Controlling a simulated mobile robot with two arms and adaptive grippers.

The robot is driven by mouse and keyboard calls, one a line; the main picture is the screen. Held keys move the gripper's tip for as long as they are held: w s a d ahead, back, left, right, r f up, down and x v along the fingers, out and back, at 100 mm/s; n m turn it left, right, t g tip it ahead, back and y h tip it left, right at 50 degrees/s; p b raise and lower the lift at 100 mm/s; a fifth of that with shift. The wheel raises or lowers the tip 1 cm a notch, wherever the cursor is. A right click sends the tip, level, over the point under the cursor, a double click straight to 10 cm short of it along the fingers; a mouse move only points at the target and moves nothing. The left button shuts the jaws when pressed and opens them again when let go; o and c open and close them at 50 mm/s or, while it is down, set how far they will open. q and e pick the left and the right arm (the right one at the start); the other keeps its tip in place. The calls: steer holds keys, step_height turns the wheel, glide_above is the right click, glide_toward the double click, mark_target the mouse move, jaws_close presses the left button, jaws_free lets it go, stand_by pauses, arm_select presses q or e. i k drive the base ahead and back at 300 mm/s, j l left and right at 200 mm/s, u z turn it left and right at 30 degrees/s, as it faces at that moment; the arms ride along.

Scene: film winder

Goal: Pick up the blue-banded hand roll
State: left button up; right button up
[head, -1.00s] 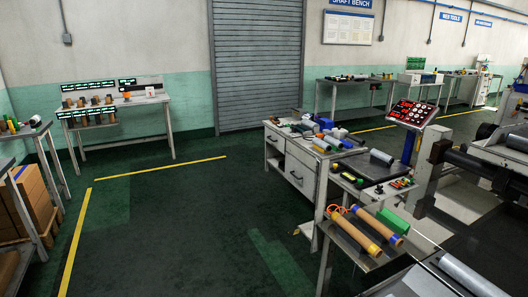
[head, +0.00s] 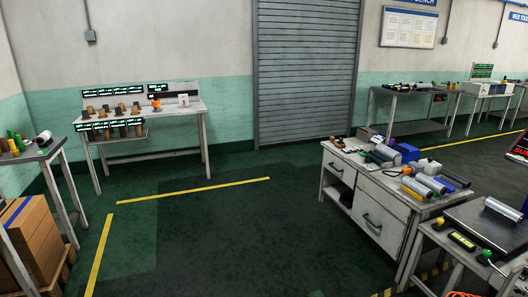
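I cannot make out a blue-banded hand roll for certain. Several small brown rolls (head: 112,108) stand in rows on the grey bench at the back left, too small to tell any band colours. Silver rolls (head: 430,184) lie on the white drawer cabinet (head: 372,200) at the right, one with an orange piece at its end. A dark blue roll-like item (head: 455,177) lies beside them. Neither of my grippers is in view.
A side table (head: 38,152) and cardboard boxes (head: 28,232) on a pallet stand at the left. A grey bench (head: 470,250) is at the lower right. Dark floor (head: 225,235) between them is clear, with yellow lines. A roller shutter (head: 305,70) is behind.

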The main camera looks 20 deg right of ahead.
mark_target(513, 213)
steer(key=i+l+z, duration=0.15)
steer(key=i+z, duration=0.65)
steer(key=i+j+z, duration=0.1)
steer(key=i+z, duration=0.3)
steer(key=i+j+z, duration=0.25)
steer(key=i+z, duration=0.15)
steer(key=i+j+z, duration=0.55)
steer(key=z, duration=0.3)
steer(key=i+j+z, duration=0.3)
steer(key=z, duration=0.2)
steer(key=i+j+z, duration=0.25)
steer(key=z, duration=0.2)
steer(key=i+j+z, duration=0.1)
steer(key=j+z, duration=0.85)
steer(key=i, duration=0.05)
